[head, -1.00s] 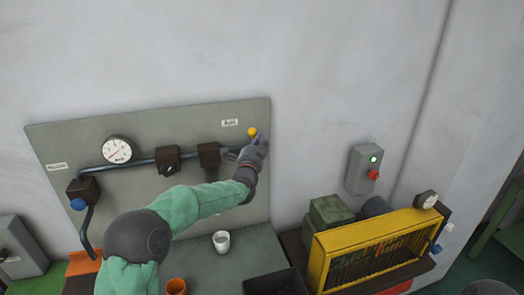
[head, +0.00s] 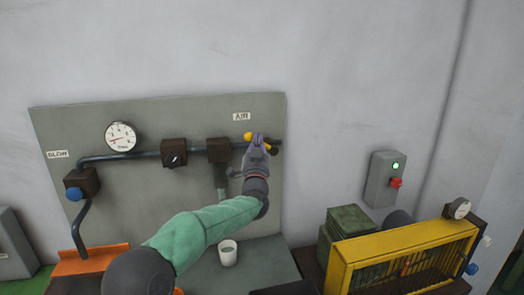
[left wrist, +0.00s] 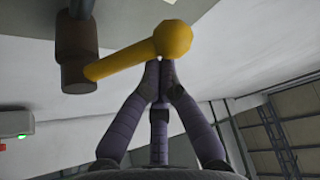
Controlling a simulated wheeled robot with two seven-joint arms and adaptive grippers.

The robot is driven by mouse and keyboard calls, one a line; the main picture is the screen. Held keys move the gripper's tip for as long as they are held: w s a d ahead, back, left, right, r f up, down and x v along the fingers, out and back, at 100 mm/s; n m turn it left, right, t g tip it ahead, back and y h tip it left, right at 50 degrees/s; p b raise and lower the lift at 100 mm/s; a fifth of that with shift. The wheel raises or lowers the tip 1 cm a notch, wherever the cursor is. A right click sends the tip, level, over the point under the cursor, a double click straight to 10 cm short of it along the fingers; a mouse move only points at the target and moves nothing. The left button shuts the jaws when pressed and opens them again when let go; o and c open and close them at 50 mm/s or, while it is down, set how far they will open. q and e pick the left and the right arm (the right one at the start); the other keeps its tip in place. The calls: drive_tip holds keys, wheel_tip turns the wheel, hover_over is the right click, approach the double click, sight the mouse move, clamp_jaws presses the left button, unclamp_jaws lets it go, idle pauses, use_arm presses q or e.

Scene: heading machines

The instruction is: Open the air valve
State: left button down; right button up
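The air valve's yellow lever (head: 248,136) with a round knob sits under the "AIR" label (head: 242,116) at the right end of the pipe on the grey panel. In the left wrist view the lever (left wrist: 122,60) runs from a brown valve body (left wrist: 78,66) up to the right to its ball knob. My left gripper (head: 259,141) is at the lever and partly covers the valve. In the left wrist view its fingertips (left wrist: 158,70) are together right under the knob, with nothing visible between them. I cannot tell whether they touch the knob. My right gripper is not in view.
The pipe carries a gauge (head: 121,136), dark blocks (head: 174,153) and a "BLOW" valve with a blue knob (head: 74,194). A white cup (head: 227,253) stands below. A control box (head: 387,180) hangs at the right, above a yellow guard (head: 400,258).

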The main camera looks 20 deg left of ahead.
use_arm(q)
drive_tip(key=f+n+y+b, duration=0.1)
drive_tip(key=n, duration=0.1)
drive_tip(key=a+f+n+g+y+b, duration=0.1)
drive_tip(key=n+y+b, duration=0.1)
drive_tip(key=n, duration=0.1)
drive_tip(key=s+f+n+y+b, duration=0.1)
drive_tip(key=n+y+b, duration=0.1)
drive_tip(key=n, duration=0.1)
drive_tip(key=shift+a+f+g, duration=0.3)
drive_tip(key=shift+f, duration=0.05)
drive_tip(key=shift+f+b, duration=0.1)
drive_tip(key=shift+b, duration=0.25)
